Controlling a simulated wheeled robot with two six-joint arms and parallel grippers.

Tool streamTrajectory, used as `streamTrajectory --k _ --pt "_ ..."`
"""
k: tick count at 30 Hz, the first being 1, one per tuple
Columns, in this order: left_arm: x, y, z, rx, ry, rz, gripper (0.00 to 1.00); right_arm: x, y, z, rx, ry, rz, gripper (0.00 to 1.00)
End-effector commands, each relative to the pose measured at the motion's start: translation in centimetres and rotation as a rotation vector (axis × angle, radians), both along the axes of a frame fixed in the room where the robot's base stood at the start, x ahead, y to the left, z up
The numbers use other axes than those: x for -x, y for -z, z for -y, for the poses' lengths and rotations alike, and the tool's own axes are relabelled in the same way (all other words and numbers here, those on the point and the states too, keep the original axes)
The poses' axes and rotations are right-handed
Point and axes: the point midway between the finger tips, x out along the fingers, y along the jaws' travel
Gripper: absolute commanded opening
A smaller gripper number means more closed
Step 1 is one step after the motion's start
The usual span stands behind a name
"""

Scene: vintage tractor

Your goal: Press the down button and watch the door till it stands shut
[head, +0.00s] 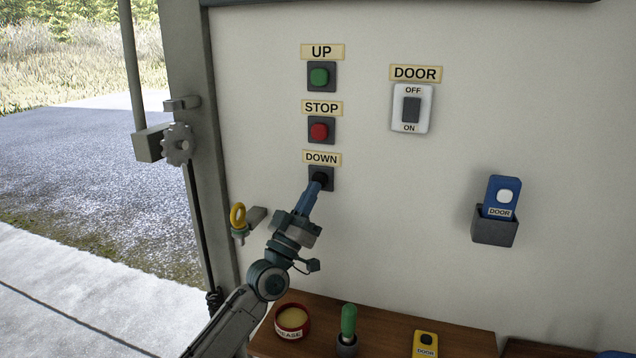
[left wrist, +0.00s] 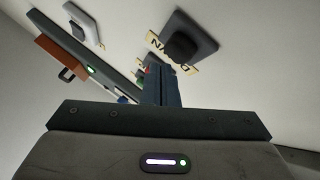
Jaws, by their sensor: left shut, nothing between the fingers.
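The DOWN button (head: 319,178) is black on a dark square plate, under its DOWN label (head: 321,158) on the wall. In the left wrist view the black button (left wrist: 182,46) stands out from its plate, just beyond my fingers. My left gripper (head: 318,185) is shut and empty, its tips at the lower part of the button in the head view. I cannot tell whether they touch or press it. The doorway (head: 80,150) at the left is open to grass and paving in the part I see; no door panel shows there. My right gripper is not in view.
Above are the red STOP button (head: 319,131) and green UP button (head: 319,76). A DOOR switch (head: 411,109) and a blue remote (head: 500,197) in a holder are to the right. A wooden bench (head: 385,340) with several items is below.

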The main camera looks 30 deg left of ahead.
Motion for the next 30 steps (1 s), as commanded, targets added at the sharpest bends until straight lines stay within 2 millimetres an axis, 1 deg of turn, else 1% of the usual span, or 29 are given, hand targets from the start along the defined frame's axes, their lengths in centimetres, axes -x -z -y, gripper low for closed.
streamTrajectory --k 7,30 --pt "-0.8 0.1 -0.2 0.001 -0.001 0.0 0.0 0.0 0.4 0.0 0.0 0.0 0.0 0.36" --pt "-1.2 0.0 -0.3 0.0 0.0 0.001 0.0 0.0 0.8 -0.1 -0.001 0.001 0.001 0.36"
